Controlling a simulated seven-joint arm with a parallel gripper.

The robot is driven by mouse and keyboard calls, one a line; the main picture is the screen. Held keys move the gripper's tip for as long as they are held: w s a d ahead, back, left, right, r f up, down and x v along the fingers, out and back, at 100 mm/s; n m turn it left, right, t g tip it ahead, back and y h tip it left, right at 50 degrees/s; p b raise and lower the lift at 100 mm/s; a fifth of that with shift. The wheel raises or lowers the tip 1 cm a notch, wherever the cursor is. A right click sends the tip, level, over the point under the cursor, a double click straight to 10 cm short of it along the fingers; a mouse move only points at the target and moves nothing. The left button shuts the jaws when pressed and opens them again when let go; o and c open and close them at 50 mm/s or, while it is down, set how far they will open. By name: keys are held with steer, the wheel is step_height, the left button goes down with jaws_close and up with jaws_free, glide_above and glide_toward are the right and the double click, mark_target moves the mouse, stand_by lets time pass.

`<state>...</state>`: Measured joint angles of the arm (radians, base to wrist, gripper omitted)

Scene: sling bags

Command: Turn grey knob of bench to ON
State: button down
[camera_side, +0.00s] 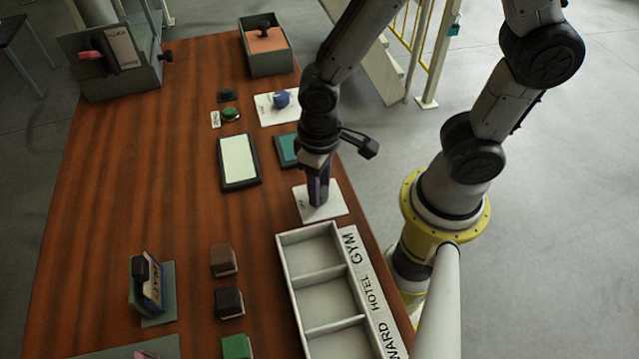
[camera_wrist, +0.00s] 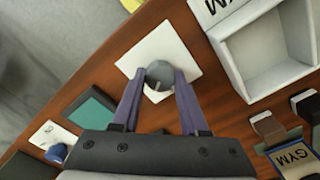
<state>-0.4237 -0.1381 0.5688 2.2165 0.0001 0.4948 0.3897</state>
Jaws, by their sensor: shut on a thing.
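The grey knob (camera_wrist: 159,74) sits on a white square plate (camera_wrist: 150,45) on the wooden bench (camera_side: 100,200). In the wrist view my gripper (camera_wrist: 160,84) has its two purple fingers on either side of the knob, shut on it. In the side view my gripper (camera_side: 318,195) points straight down over the white plate (camera_side: 330,210), and its fingers hide the knob. A light pointer mark shows on the knob's near side in the wrist view. The plate's lettering is mostly hidden, so I cannot read ON or OFF.
A white tray (camera_side: 283,262) with compartments labelled GYM, HOTEL and WARD stands close to the plate. A blue knob (camera_side: 281,99) on its own white plate, a teal pad (camera_side: 287,150), a pale panel (camera_side: 239,160) and a green button (camera_side: 231,114) lie farther along the bench.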

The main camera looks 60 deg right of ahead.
steer(key=m, duration=0.6)
steer(key=shift+m, duration=0.3)
stand_by(0.4)
steer(key=shift+c, duration=2.2)
jaws_free()
step_height(320, 180, up, 14)
steer(key=shift+d, duration=0.1)
steer(key=s+d+r+n+t, duration=0.5)
steer(key=d+n, duration=0.1)
steer(key=d, duration=0.3)
steer(key=shift+s+d+r+t, duration=0.25)
steer(key=shift+s+d+t, duration=0.05)
steer(key=shift+d, duration=0.05)
